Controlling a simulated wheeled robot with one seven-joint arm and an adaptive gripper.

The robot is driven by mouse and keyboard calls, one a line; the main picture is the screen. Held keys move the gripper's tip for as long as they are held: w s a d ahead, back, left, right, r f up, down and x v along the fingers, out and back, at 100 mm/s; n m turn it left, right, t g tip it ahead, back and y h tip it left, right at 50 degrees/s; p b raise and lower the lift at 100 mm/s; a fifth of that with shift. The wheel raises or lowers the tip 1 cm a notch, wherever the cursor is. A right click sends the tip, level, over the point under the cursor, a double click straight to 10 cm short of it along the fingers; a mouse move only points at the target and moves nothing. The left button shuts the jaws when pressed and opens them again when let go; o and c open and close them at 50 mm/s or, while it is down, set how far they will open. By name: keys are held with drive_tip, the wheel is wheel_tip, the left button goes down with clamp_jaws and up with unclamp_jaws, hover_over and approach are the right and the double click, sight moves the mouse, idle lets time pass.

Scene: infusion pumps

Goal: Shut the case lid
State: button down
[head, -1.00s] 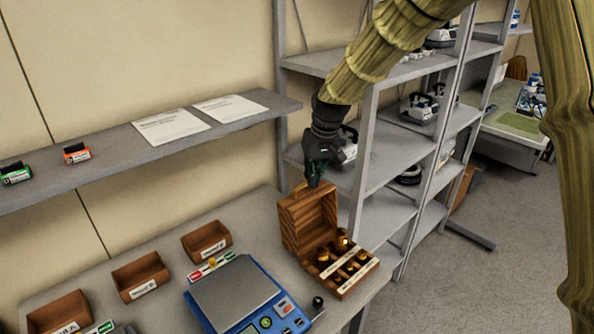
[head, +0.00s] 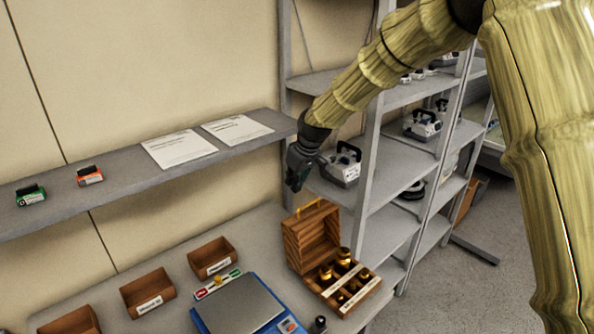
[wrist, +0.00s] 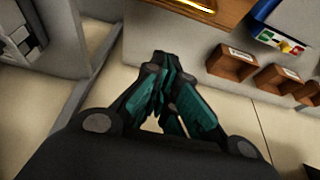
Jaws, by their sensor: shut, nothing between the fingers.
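The wooden case (head: 350,300) stands on the table with its lid (head: 312,240) open and upright at the back. A gold handle (head: 308,206) sits on the lid's top edge. Several brass weights (head: 344,256) stand in the base. My gripper (head: 296,188) is shut and empty, above and slightly left of the lid's top edge in the head view, apart from it. In the wrist view the shut fingers (wrist: 160,62) point toward the table side, with part of the wooden case (wrist: 222,12) and gold handle (wrist: 190,4) at the top edge.
A blue scale (head: 240,306) stands left of the case, with small wooden bins (head: 212,258) behind it. A wall shelf (head: 110,178) with papers is at the left. Metal shelving (head: 385,165) with devices stands close on the right.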

drive_tip(key=s+d+f+p, duration=0.1)
drive_tip(key=s+f+p, duration=0.1)
drive_tip(key=f+p, duration=0.1)
drive_tip(key=shift+s+d, duration=0.1)
drive_tip(key=shift+d, duration=0.25)
drive_tip(key=shift+s, duration=0.15)
idle(0.4)
